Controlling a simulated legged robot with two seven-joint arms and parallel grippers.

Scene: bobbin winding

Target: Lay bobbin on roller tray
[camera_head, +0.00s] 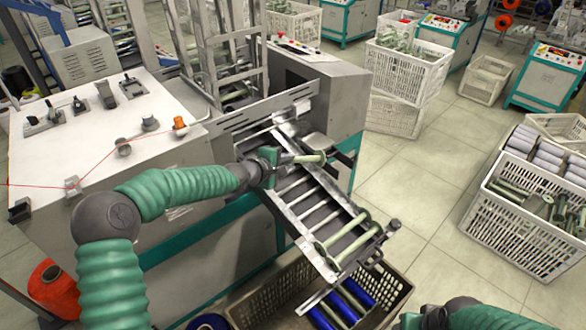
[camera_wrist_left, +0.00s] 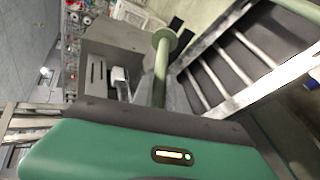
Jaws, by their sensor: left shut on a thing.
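My left gripper (camera_head: 272,165) is shut on a pale green bobbin (camera_head: 308,158). The bobbin sticks out to the right over the upper part of the roller tray; I cannot tell whether it touches the tray. In the left wrist view the bobbin (camera_wrist_left: 161,72) shows its round flange, beside the tray's metal rail (camera_wrist_left: 270,73). The roller tray (camera_head: 292,235) slopes down toward the front right, with several bare rollers.
The grey winding machine (camera_head: 330,90) stands behind the tray. A dark crate (camera_head: 250,305) with blue bobbins (camera_head: 340,305) is below the tray's lower end. A white crate (camera_head: 520,225) of bobbins stands on the right. The tiled floor between is clear.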

